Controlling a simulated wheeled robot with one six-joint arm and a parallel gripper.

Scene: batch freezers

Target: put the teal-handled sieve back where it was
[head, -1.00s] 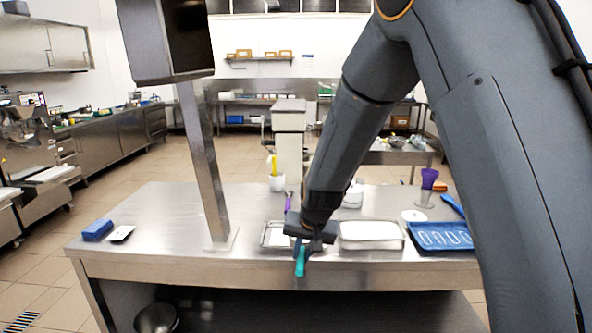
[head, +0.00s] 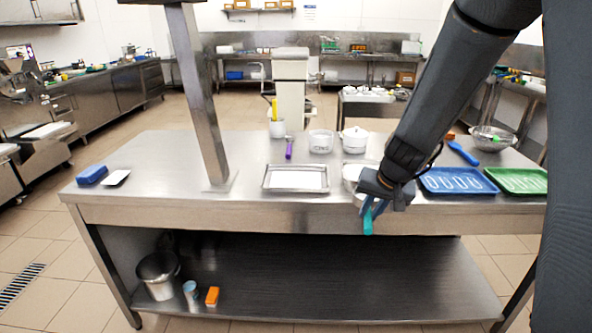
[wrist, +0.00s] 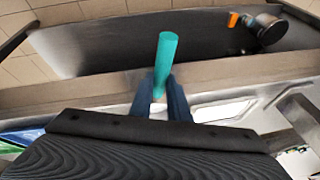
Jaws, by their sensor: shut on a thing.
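The sieve's teal handle (head: 368,221) shows below my gripper (head: 371,199), at the front edge of the steel table. My gripper is shut on the sieve. In the wrist view the teal handle (wrist: 166,62) sticks out between the two dark blue fingers (wrist: 161,103), over the table edge. The sieve's bowl cannot be made out clearly; a pale rounded shape (head: 352,172) behind my gripper could be it or another vessel. My arm hides part of the table top there.
A metal tray with white contents (head: 295,190) lies left of my gripper, a blue tray (head: 452,190) and green tray (head: 518,180) right. White pots (head: 354,140) and a purple tool (head: 289,148) stand behind. A post (head: 203,110) rises at the left. The left table top is mostly clear.

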